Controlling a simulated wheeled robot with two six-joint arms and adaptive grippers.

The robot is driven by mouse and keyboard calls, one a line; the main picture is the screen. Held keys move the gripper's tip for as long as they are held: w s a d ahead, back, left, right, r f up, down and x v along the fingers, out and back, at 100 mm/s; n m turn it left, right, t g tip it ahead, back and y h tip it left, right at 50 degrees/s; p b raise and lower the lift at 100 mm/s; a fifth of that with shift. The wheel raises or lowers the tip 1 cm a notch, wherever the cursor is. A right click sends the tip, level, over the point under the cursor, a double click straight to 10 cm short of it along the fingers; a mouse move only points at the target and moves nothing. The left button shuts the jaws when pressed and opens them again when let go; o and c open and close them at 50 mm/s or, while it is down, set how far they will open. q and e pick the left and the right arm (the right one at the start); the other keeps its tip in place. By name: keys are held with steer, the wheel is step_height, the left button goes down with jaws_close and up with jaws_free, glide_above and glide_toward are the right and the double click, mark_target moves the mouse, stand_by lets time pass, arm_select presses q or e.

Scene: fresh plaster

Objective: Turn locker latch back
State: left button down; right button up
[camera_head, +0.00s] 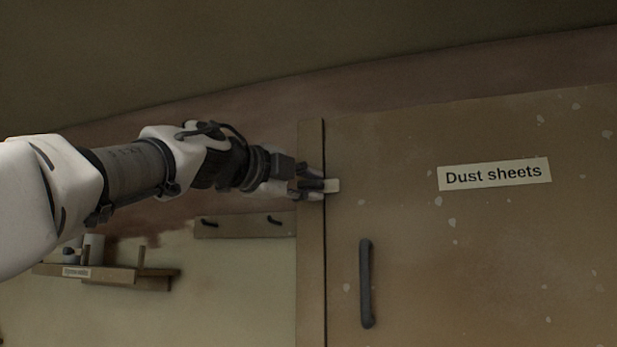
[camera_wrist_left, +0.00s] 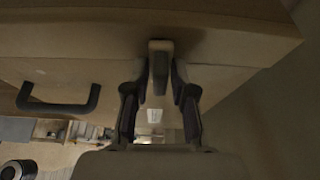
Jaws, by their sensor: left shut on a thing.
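The brown locker door (camera_head: 450,260) carries a "Dust sheets" label (camera_head: 494,174) and a dark vertical handle (camera_head: 366,283). A pale latch (camera_head: 332,185) lies level across the door's left edge, near the frame post (camera_head: 311,240). My left gripper (camera_head: 318,185) is at the latch and hides its left part. In the left wrist view the latch (camera_wrist_left: 160,62) stands between the two fingers of the gripper (camera_wrist_left: 160,92), which is shut on it. The handle (camera_wrist_left: 58,104) also shows there, to the left. My right gripper is in neither view.
A hook rail (camera_head: 245,225) with dark hooks is on the wall left of the locker. A small wooden shelf (camera_head: 110,274) with jars and a label is at the lower left. The wall area between them is bare.

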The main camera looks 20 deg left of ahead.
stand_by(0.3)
arm_select(q)
steer(key=c, duration=1.2)
jaws_free()
steer(key=shift+w, duration=0.1)
steer(key=shift+o, duration=0.2)
